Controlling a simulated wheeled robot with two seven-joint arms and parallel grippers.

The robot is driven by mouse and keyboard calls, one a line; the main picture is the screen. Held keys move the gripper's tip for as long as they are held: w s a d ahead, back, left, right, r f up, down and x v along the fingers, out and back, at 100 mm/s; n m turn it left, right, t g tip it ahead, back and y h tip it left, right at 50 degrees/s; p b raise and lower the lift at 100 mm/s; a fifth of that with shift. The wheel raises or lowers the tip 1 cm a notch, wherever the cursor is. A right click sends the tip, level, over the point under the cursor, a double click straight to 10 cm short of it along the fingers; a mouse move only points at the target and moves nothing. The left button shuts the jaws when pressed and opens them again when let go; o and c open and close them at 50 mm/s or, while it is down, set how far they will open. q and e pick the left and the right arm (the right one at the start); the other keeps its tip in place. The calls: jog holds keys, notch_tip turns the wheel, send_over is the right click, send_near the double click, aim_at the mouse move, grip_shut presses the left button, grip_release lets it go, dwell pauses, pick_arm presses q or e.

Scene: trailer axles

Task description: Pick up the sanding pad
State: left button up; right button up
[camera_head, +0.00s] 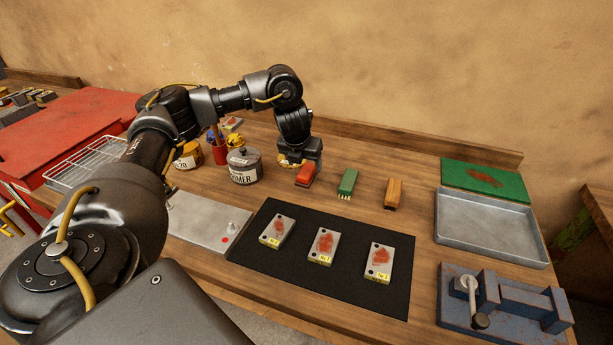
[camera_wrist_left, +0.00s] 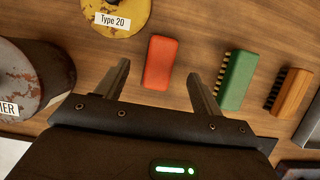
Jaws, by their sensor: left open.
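The sanding pad appears to be the red block (camera_head: 306,174), which lies on the wooden bench behind the black mat. It has a plain rounded top with no bristles showing. It also shows in the left wrist view (camera_wrist_left: 160,62). My left gripper (camera_head: 297,163) is over the block, at its far end in the head view. In the left wrist view my left gripper (camera_wrist_left: 158,74) is open, with one finger on each side of the block's near end and gaps on both sides. The height of the fingertips above the bench is hard to tell.
A green brush (camera_head: 348,183) and an orange brush (camera_head: 393,192) lie to the right. A primer can (camera_head: 244,165) stands close on the left. The black mat (camera_head: 264,285) holds several rusty plates. A grey tray (camera_head: 490,228) and blue vise (camera_head: 505,305) are at right.

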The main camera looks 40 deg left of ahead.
aim_at(306, 170)
pick_arm(q)
jog(key=x, duration=0.5)
jog(key=shift+b, duration=0.35)
jog(key=shift+s, duration=0.1)
pick_arm(e)
jog(key=shift+s+a+f, duration=0.4)
jog(key=shift+s+f, duration=0.05)
jog(key=shift+s, duration=0.05)
pick_arm(q)
jog(key=c, duration=1.1)
pick_arm(e)
jog(key=shift+d, duration=0.35)
